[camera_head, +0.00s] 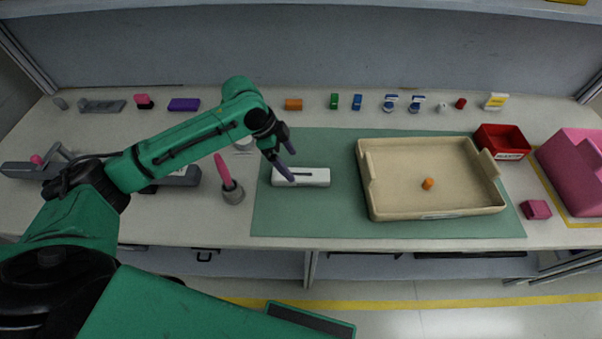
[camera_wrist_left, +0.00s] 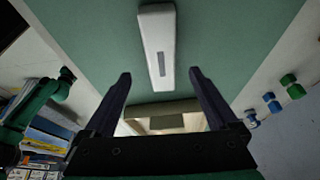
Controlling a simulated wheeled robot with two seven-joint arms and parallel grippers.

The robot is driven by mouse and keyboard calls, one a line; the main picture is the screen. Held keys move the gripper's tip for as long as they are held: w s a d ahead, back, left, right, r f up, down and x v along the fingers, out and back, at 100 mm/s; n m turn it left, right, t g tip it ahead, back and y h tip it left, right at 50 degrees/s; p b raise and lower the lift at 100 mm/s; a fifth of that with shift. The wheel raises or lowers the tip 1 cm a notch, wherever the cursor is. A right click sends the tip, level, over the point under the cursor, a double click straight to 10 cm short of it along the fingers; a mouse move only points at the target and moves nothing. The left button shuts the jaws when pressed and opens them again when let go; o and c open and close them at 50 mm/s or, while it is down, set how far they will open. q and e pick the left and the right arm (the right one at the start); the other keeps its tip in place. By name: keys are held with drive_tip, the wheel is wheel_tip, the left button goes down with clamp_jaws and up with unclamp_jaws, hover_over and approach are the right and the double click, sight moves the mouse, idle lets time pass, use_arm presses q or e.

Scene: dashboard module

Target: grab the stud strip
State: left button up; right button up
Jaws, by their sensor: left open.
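A white bar with a dark slot along its top, which I take for the stud strip, lies on the green mat. It is left of the tan tray in the head view (camera_head: 312,178) and ahead of my fingers in the left wrist view (camera_wrist_left: 158,28). My left gripper (camera_head: 287,165) is open and empty above the bar's left end, hiding a little of it. In the left wrist view the two dark fingers (camera_wrist_left: 160,75) stand apart, with the bar between and beyond their tips. I cannot tell the exact height gap. My right gripper is not in view.
The tan tray (camera_head: 368,200) holds a small orange piece (camera_head: 428,184). A red bin (camera_head: 502,138) and pink blocks are at right. Small parts line the back. The mat (camera_head: 300,222) is clear in front.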

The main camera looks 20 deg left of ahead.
sight(301, 174)
use_arm(q)
drive_tip(key=p+x, duration=0.1)
drive_tip(key=x, duration=0.4)
drive_tip(key=shift+w+d+f+p, duration=0.15)
drive_tip(key=shift+d+f+p, duration=0.1)
drive_tip(key=shift+p, duration=0.1)
drive_tip(key=shift+f, duration=0.15)
drive_tip(key=shift+c, duration=0.9)
clamp_jaws()
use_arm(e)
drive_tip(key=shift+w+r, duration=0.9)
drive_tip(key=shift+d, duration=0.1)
